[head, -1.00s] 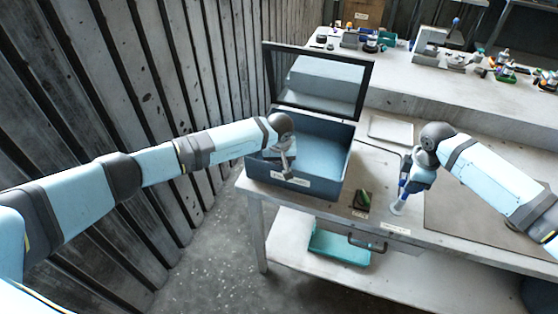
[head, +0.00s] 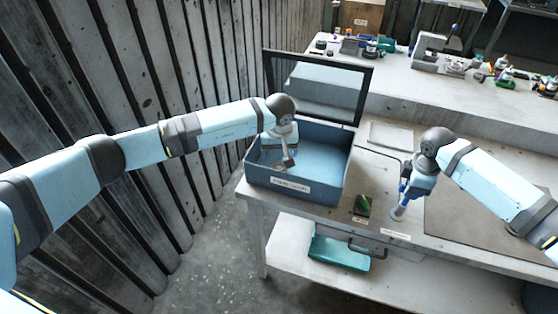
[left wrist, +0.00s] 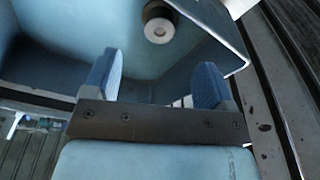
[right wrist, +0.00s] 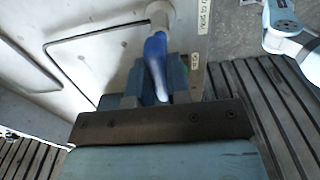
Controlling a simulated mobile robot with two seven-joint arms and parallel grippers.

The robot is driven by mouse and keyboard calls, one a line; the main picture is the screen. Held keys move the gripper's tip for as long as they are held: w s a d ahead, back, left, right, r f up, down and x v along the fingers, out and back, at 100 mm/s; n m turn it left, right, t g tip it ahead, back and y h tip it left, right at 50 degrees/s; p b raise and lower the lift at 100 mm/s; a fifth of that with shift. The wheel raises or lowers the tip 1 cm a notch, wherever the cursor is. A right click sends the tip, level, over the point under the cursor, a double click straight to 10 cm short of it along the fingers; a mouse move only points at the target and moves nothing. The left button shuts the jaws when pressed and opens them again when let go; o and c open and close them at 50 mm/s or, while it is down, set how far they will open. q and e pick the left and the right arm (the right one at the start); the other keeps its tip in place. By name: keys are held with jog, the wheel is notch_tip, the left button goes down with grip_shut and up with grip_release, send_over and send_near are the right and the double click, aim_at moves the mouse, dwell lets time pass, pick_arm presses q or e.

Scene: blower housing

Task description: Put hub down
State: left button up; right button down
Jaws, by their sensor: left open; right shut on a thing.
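A short round part, apparently the hub (left wrist: 160,24), has a dark side and a pale end with a central hole. In the left wrist view it is inside the blue box, beyond my fingertips and apart from them. The blue box (head: 262,178) stands open at the bench's left end. My left gripper (head: 287,163) is open and empty over the box; its spread fingers show in the left wrist view (left wrist: 158,80). My right gripper (head: 403,193) is shut on a blue-handled tool (right wrist: 155,52), whose pale end is at the bench top.
The box's framed lid (head: 318,119) stands raised behind it. A small green-and-dark item (head: 362,206) lies right of the box. A teal tray (head: 338,254) is on the lower shelf. Several parts line the back bench. A slatted wall (head: 180,60) is close on the left.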

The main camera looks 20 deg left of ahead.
jog(key=shift+f, duration=0.1)
pick_arm(q)
jog(key=s+d+r+n+h, duration=0.3)
jog(key=s+d+n+h, duration=1.55)
jog(key=d, duration=0.35)
jog(key=s+a+f+n+t+y, duration=0.1)
jog(key=a+f+n+t+y, duration=0.15)
jog(key=a+n+t, duration=0.75)
jog(key=s+f+n+t+y, duration=0.15)
jog(key=n+t+y, duration=0.25)
jog(key=n, duration=1.4)
jog(key=s+a+f+n+g+y, duration=0.2)
jog(key=s+a+f+n+y, duration=0.2)
jog(key=n, duration=0.5)
jog(key=s+a+f+n+g+y, duration=0.2)
jog(key=s+a+f+n+y, duration=0.2)
jog(key=s+f+n, duration=0.5)
jog(key=shift+a+f+g, duration=0.2)
jog(key=shift+a+g, duration=0.1)
jog(key=shift+a, duration=0.9)
